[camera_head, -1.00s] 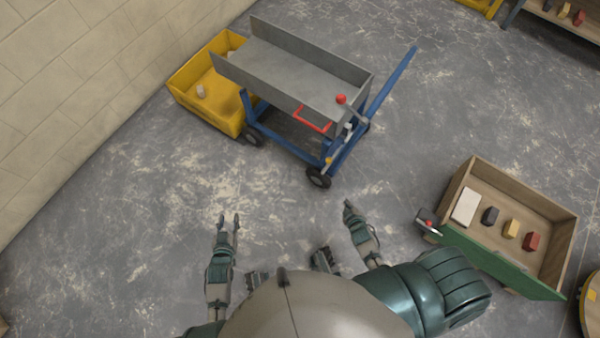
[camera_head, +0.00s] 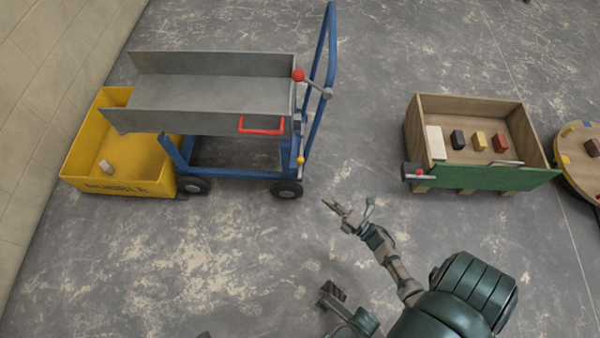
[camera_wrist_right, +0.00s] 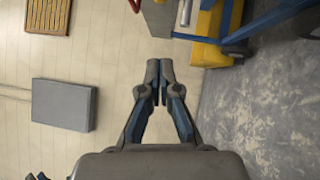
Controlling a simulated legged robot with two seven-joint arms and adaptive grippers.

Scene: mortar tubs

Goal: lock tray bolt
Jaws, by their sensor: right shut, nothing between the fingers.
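The grey tray (camera_head: 215,94) lies on a blue wheeled trolley (camera_head: 180,155) at the upper left of the head view. A small yellow knob (camera_head: 300,160) sits on the trolley's right post, below the tray; it may be the bolt, but its position is too small to tell. A lever with a red ball (camera_head: 298,75) is at the tray's right end, and a red loop handle (camera_head: 262,125) is on its front side. My right gripper (camera_head: 334,205) is shut and empty, in front and right of the trolley, apart from it. Its closed fingertips show in the wrist view (camera_wrist_right: 160,72).
A yellow tub (camera_head: 125,185) stands left of the trolley, holding a pale piece. A wooden crate (camera_head: 470,105) with a green front and several blocks stands at right, beside a round wooden table (camera_head: 565,160). Floor between trolley and crate is clear.

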